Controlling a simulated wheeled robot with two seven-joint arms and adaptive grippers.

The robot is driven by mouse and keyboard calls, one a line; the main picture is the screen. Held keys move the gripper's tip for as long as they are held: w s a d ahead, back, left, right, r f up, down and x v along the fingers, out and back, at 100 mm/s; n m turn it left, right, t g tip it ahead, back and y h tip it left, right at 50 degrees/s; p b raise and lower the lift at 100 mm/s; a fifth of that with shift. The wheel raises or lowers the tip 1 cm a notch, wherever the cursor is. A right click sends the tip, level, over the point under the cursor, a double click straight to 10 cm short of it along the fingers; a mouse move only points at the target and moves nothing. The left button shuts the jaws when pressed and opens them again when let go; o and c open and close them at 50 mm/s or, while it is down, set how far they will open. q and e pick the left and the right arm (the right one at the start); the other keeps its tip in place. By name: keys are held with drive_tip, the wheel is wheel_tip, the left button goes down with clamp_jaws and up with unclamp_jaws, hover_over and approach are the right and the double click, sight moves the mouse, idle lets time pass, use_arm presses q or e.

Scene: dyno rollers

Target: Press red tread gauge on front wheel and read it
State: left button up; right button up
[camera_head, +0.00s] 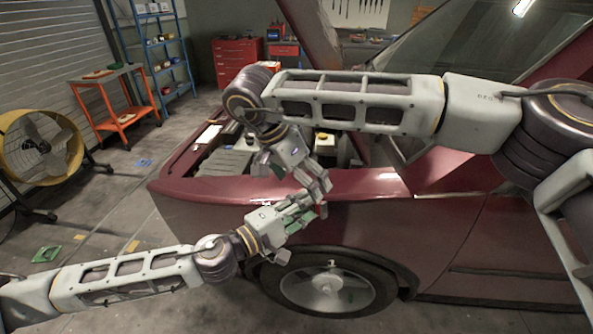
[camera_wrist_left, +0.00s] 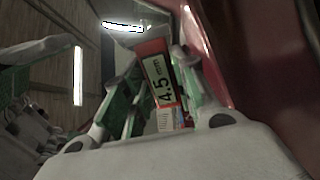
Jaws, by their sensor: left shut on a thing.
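My left gripper (camera_head: 312,207) is shut on the red tread gauge (camera_wrist_left: 153,56), which stands between its green-padded fingers in the left wrist view. The gauge's display (camera_wrist_left: 163,85) faces the camera and reads 4.5 mm. A white scale shows below it. In the head view the gauge is hidden by the fingers. The front wheel (camera_head: 326,288) of the maroon car is below the left gripper, which is beside the fender above the tyre. I see no contact with the tyre. My right gripper (camera_head: 294,182) is close above the left one, its fingers apart and seemingly empty.
The maroon car (camera_head: 480,220) has its hood raised and engine bay exposed. A yellow fan (camera_head: 42,147) stands at the left. An orange cart (camera_head: 112,105), blue shelf (camera_head: 158,50) and red tool chest (camera_head: 237,62) stand behind. Floor left of the car is mostly free.

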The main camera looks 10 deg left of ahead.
drive_tip(key=shift+x, duration=2.75)
drive_tip(key=c, duration=0.9)
use_arm(q)
drive_tip(key=o, duration=1.1)
drive_tip(key=shift+a+f, duration=0.1)
